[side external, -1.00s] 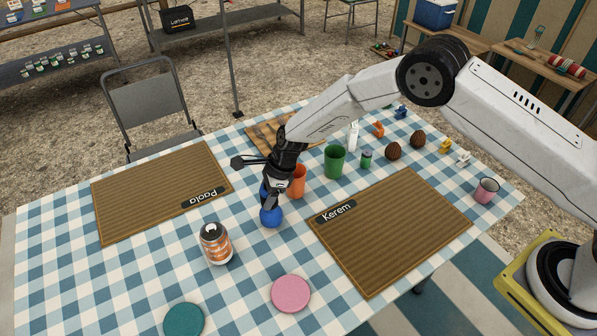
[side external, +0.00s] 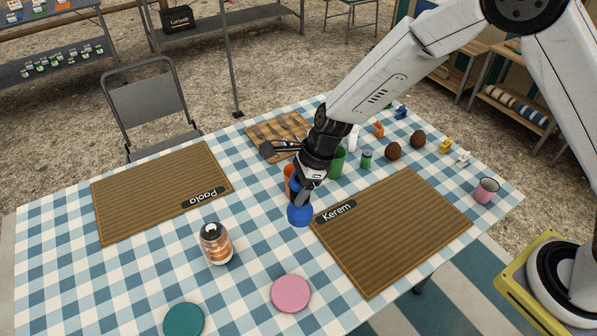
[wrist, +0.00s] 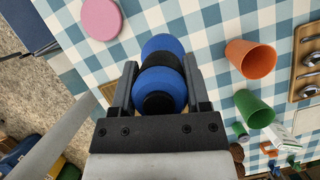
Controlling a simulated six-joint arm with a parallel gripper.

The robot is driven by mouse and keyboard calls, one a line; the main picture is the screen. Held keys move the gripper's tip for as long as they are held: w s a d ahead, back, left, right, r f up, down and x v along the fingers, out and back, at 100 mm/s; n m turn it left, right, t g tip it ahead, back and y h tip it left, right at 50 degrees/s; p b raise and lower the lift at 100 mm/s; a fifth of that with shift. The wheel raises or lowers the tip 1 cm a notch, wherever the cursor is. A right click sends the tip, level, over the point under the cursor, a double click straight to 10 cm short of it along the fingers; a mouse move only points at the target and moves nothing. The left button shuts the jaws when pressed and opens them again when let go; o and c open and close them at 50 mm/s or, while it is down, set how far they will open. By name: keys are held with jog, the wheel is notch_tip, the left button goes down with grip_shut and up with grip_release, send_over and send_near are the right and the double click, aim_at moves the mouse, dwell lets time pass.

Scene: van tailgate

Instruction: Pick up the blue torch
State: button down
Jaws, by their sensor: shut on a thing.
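The blue torch (side external: 300,215) has a blue round head and a black band. It hangs head down in my gripper (side external: 302,193), left of the Kerem placemat's top corner in the side view. The wrist view shows the torch (wrist: 162,90) end-on between the two dark fingers of my gripper (wrist: 160,66), which are shut on its sides. The wrist partly hides its upper body in the side view. I cannot tell exactly how far its head is above the cloth.
An orange cup (side external: 288,173) stands just behind the torch, with a green cup (side external: 339,161) to its right. Placemats lie left (side external: 150,195) and right (side external: 390,235). A cutlery board (side external: 262,132) is behind.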

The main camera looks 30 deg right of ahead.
jog(key=shift+s+d+r, duration=0.25)
jog(key=shift+s+r, duration=0.1)
jog(key=shift+s, duration=0.35)
jog(key=shift+s+d+r, duration=0.3)
jog(key=shift+s, duration=0.35)
jog(key=shift+s+d+r, duration=0.25)
jog(key=shift+s+r, duration=0.1)
jog(key=shift+s, duration=0.35)
jog(key=shift+a, duration=0.1)
